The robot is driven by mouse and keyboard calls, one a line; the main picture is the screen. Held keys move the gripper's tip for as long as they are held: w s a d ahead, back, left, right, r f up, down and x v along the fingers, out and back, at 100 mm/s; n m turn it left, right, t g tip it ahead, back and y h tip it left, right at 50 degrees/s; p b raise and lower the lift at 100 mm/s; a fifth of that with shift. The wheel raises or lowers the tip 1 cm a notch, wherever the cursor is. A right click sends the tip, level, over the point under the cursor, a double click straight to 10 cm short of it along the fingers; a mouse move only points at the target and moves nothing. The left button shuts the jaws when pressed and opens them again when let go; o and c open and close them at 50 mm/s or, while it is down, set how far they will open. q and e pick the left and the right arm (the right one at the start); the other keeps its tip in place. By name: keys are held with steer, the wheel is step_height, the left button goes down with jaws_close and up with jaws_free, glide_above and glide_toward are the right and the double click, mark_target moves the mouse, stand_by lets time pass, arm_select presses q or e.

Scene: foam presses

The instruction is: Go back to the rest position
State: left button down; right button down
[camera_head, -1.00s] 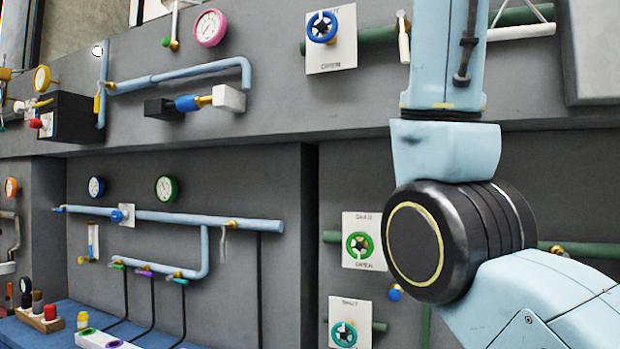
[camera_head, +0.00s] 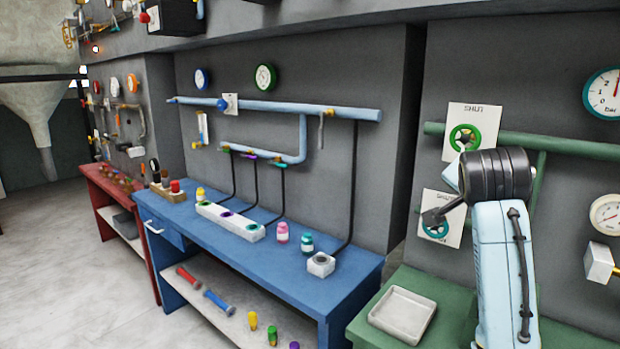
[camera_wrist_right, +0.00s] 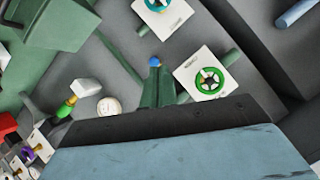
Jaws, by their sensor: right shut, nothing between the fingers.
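My right arm comes up from the bottom right in the head view, with its black wrist joint in front of the green pipework. The right gripper itself is mostly hidden there behind that joint. In the right wrist view my right gripper (camera_wrist_right: 157,72) shows as two narrow fingers close together, shut and empty. Behind them are a green handwheel (camera_wrist_right: 209,81) on a white plate and a teal handwheel (camera_wrist_right: 158,3). In the head view the green handwheel (camera_head: 464,138) is above the teal handwheel (camera_head: 435,228), which the arm partly covers. My left gripper is in neither view.
A green bench (camera_head: 375,335) with a white tray (camera_head: 402,314) is beside the arm. A blue bench (camera_head: 290,276) holds bottles and a white socket block (camera_head: 230,221). A red bench (camera_head: 98,184) stands farther left. Open floor (camera_head: 70,270) lies at the left.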

steer(key=s+a+f+n+g+y, duration=0.1)
steer(key=s+f+n, duration=0.3)
steer(key=f, duration=0.5)
steer(key=s+a+f+n+g+y, duration=0.1)
steer(key=s+f+g, duration=0.1)
steer(key=s+f, duration=0.6)
steer(key=s+a+f+n+g+y, duration=0.1)
steer(key=s+f+n, duration=0.2)
steer(key=f, duration=0.8)
steer(key=s+a+f+n+g+y, duration=0.1)
steer(key=s+a+f+n+g, duration=0.3)
steer(key=s, duration=0.7)
steer(key=s+f+n+y, duration=0.2)
steer(key=s+f, duration=0.4)
steer(key=s, duration=0.5)
step_height(320, 180, down, 25)
steer(key=s+g, duration=0.1)
steer(key=s, duration=0.1)
steer(key=s+d+f+g, duration=0.1)
steer(key=s+d+f, duration=0.1)
steer(key=s+f, duration=1.2)
steer(key=shift+s+d+f+h, duration=0.3)
steer(key=shift+s+d+f, duration=0.1)
steer(key=shift+s, duration=0.85)
